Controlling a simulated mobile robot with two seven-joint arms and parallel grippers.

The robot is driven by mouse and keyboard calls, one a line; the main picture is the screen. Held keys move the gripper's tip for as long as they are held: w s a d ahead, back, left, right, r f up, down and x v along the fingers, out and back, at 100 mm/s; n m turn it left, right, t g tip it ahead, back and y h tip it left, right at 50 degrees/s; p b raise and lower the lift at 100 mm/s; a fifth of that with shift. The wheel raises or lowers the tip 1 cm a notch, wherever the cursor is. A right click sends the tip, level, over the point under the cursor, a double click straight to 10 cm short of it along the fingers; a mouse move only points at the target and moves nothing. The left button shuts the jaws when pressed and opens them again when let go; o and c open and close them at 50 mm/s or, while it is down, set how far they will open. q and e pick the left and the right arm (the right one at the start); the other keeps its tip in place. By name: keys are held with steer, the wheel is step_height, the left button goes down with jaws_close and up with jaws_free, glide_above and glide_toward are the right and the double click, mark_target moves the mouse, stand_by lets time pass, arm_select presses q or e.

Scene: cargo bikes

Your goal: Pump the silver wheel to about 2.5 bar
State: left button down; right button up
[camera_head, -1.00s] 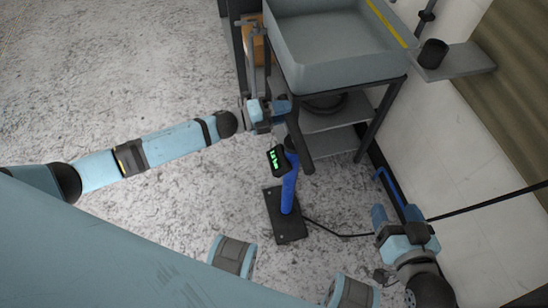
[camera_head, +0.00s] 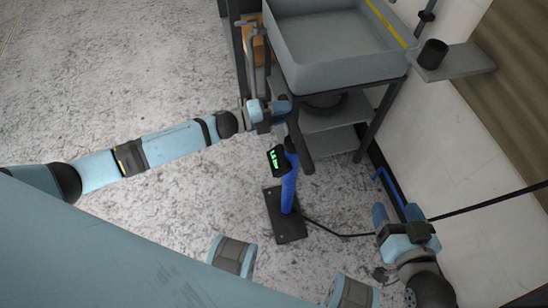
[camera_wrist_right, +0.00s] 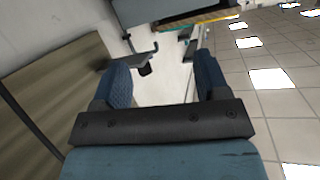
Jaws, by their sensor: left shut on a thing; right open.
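A blue floor pump (camera_head: 289,190) stands upright on a black foot plate (camera_head: 285,225), with a black gauge (camera_head: 277,160) showing small green digits, seemingly about 1.5 bar. My left gripper (camera_head: 276,110) is above the pump's top and shut on what appears to be the pump handle, mostly hidden by the gripper. My right gripper (camera_head: 396,214) is at the lower right, apart from the pump. In the right wrist view its two blue fingers (camera_wrist_right: 165,85) are spread with nothing between them. I cannot make out the silver wheel in either view.
A grey sink (camera_head: 340,75) on a dark frame with shelves stands just beyond the pump. A black hose (camera_head: 340,235) runs right from the foot plate across the floor. A wall shelf with a black cup (camera_head: 433,53) is at right. The floor at left is clear.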

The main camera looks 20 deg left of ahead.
arm_select(q)
step_height(320, 180, up, 5)
steer(key=p, duration=0.4)
steer(key=shift+r, duration=0.1)
arm_select(e)
step_height(320, 180, up, 4)
steer(key=shift+s+r, duration=0.1)
step_height(320, 180, down, 7)
steer(key=s+d+g+h, duration=0.1)
steer(key=s+d+g, duration=0.1)
arm_select(q)
step_height(320, 180, up, 21)
steer(key=p, duration=1.7)
steer(key=shift+p, duration=0.4)
arm_select(e)
step_height(320, 180, up, 8)
steer(key=s+d+h, duration=0.1)
steer(key=shift+d+g, duration=0.3)
steer(key=shift+d, duration=0.05)
